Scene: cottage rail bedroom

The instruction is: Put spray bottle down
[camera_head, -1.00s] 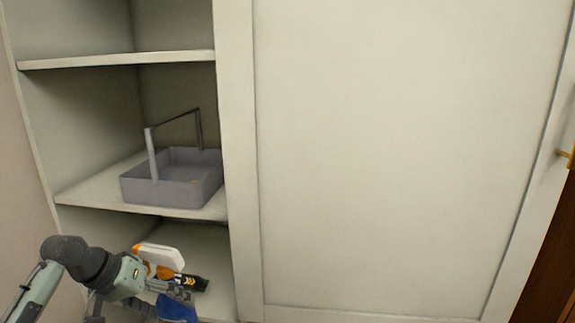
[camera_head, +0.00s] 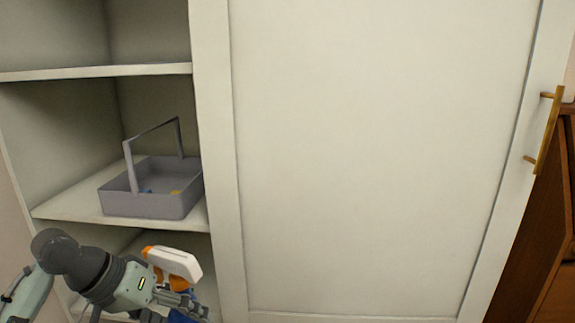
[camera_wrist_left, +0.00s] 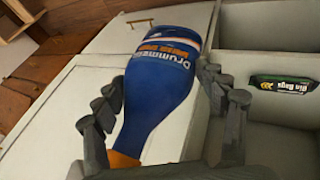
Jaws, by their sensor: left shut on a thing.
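My left gripper (camera_wrist_left: 165,110) is shut on a spray bottle (camera_wrist_left: 160,80), with fingers on both sides of its blue body. In the head view the gripper (camera_head: 172,300) is at the lower left, in front of the lower shelf. The bottle's white and orange spray head (camera_head: 175,263) sticks up there, tilted, and most of its blue body is cut off or hidden. My right gripper is not in view.
A grey basket (camera_head: 150,205) with a raised handle and small items inside stands on the middle shelf (camera_head: 75,208). A black and green package (camera_wrist_left: 283,84) lies in a shelf space. A closed cabinet door (camera_head: 370,150) with a brass handle (camera_head: 548,130) is to the right.

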